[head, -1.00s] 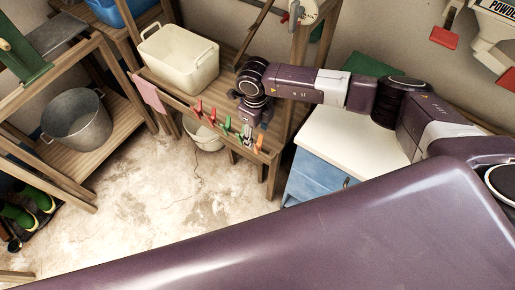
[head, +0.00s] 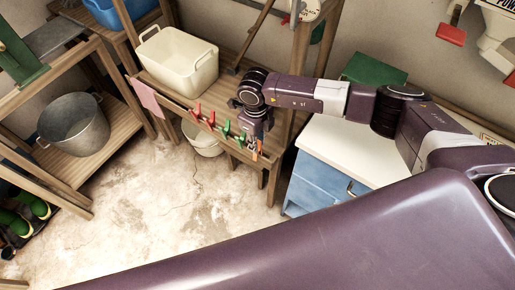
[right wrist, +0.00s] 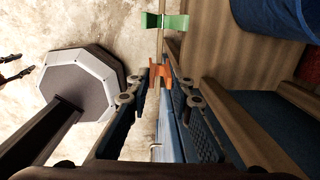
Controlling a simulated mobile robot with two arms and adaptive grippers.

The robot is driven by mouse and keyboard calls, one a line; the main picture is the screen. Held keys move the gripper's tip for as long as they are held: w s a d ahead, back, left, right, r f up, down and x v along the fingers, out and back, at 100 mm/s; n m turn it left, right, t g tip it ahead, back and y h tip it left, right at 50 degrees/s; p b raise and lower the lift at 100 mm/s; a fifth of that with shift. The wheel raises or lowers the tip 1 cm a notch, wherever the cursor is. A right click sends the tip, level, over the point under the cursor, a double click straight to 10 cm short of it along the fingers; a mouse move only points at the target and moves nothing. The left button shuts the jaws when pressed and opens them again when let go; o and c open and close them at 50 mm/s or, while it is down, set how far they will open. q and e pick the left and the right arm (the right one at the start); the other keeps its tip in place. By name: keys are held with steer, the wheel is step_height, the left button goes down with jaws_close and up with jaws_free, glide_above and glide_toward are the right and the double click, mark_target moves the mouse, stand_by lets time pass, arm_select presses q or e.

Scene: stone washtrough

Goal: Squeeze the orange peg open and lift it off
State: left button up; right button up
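The orange peg (head: 259,151) sits at the right end of a row of pegs along the front of the wooden bench. It also shows in the right wrist view (right wrist: 162,72), between the tips of my right gripper (right wrist: 161,76). The fingers stand on either side of the peg, with a narrow gap that looks open; contact is unclear. In the head view my right gripper (head: 252,143) points down just beside the peg and partly hides it. Two dark prongs at the left edge of the right wrist view look like my left gripper (right wrist: 16,67), with its fingers apart.
A green peg (head: 241,137) is nearby, with another green peg and red pegs (head: 197,110) further left. A white tub (head: 178,60) stands on the bench (head: 222,88). A white bucket (head: 202,139) is beneath. A blue cabinet (head: 320,183) stands to the right.

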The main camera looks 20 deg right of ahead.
jaws_close()
steer(key=shift+r, duration=0.1)
step_height(320, 180, up, 6)
steer(key=p, duration=0.4)
steer(key=shift+s, duration=0.1)
stand_by(0.4)
